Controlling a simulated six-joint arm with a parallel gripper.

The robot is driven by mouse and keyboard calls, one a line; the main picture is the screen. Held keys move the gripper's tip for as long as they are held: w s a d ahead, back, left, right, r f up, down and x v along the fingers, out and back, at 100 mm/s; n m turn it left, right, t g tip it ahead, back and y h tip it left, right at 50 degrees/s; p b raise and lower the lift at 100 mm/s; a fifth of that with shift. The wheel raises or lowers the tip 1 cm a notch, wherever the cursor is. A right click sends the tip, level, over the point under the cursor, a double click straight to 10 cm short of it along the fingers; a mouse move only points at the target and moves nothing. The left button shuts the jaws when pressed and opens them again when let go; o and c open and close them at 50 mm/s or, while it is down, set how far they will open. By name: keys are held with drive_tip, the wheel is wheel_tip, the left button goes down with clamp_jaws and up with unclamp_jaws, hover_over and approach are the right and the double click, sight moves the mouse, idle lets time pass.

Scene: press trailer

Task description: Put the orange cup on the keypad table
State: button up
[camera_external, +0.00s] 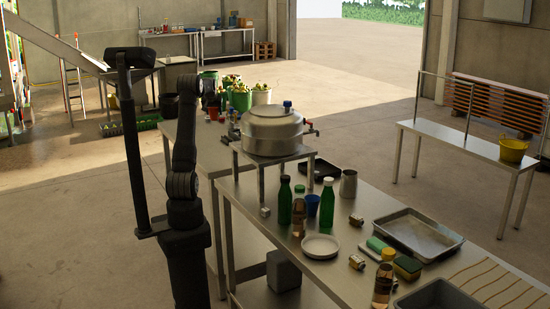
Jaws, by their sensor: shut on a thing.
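The orange cup (213,114) shows as a small reddish-orange shape by the far end of the left steel table (205,146). My gripper (212,103) is small and dark just above it, partly lost against dark containers behind and hidden by my arm. It appears shut on the cup. I cannot tell whether the cup touches the table. No keypad can be made out, so I cannot tell which table is the keypad table.
A metal press pot (272,132) on a stand, green bottles (285,201), a blue cup (312,205), a white plate (320,246) and a metal tray (417,233) crowd the front table.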

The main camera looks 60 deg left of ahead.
wheel_tip(320, 180, down, 8)
hover_over(200, 148)
drive_tip(key=f, duration=0.6)
drive_tip(key=shift+w+a+f, duration=0.1)
drive_tip(key=shift+a+f, duration=0.1)
drive_tip(key=shift+a, duration=0.15)
drive_tip(key=shift+f, duration=2)
drive_tip(key=shift+f, duration=0.1)
drive_tip(key=o, duration=1)
drive_tip(key=shift+c, duration=0.2)
drive_tip(key=shift+d+r, duration=0.1)
drive_tip(key=shift+r, duration=0.25)
drive_tip(key=v, duration=1.1)
drive_tip(key=shift+r, duration=0.2)
